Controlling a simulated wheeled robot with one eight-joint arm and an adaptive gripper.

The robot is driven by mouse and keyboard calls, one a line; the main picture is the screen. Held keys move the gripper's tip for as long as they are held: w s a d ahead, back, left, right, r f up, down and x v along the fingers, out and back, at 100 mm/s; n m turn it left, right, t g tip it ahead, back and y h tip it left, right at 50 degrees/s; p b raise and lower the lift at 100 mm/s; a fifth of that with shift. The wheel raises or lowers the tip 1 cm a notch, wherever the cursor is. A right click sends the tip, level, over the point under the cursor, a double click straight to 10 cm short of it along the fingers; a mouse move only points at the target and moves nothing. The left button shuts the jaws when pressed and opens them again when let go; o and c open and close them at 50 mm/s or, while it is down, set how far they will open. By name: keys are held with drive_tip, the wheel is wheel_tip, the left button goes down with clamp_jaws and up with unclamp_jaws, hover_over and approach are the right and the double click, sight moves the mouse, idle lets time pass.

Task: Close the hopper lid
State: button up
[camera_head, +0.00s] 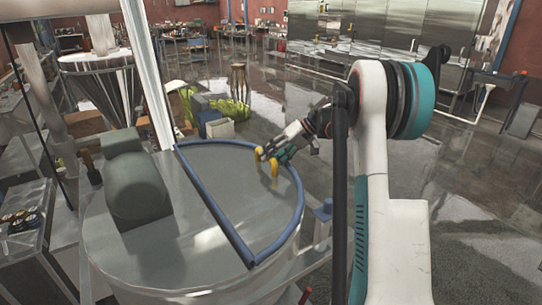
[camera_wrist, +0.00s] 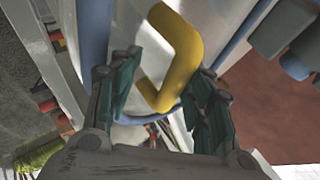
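The hopper lid (camera_head: 232,196) is a grey half-disc with a blue rim on top of the round metal hopper (camera_head: 150,260). It looks flat or nearly flat in the head view; I cannot tell whether its edge is fully seated. A yellow handle (camera_head: 259,162) stands near its far right edge. My gripper (camera_head: 270,155) is at this handle, coming from the right. In the wrist view, my gripper (camera_wrist: 164,105) is open, with its dark green finger pads apart. The yellow handle (camera_wrist: 180,50) reaches between them, and gaps show beside it.
A grey-green motor-like housing (camera_head: 133,185) sits on the hopper's left half. A pale upright post (camera_head: 148,70) rises behind the lid. A blue fitting (camera_head: 323,211) sticks out at the hopper's right side. Open floor (camera_head: 460,200) lies to the right.

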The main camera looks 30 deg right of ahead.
drive_tip(key=shift+d, duration=0.2)
drive_tip(key=shift+r, duration=0.1)
drive_tip(key=shift+s+d+r, duration=0.1)
drive_tip(key=shift+d+r, duration=0.15)
drive_tip(key=v, duration=1.1)
drive_tip(key=shift+a, duration=0.2)
drive_tip(key=shift+r, duration=0.1)
drive_tip(key=shift+s+d, duration=0.1)
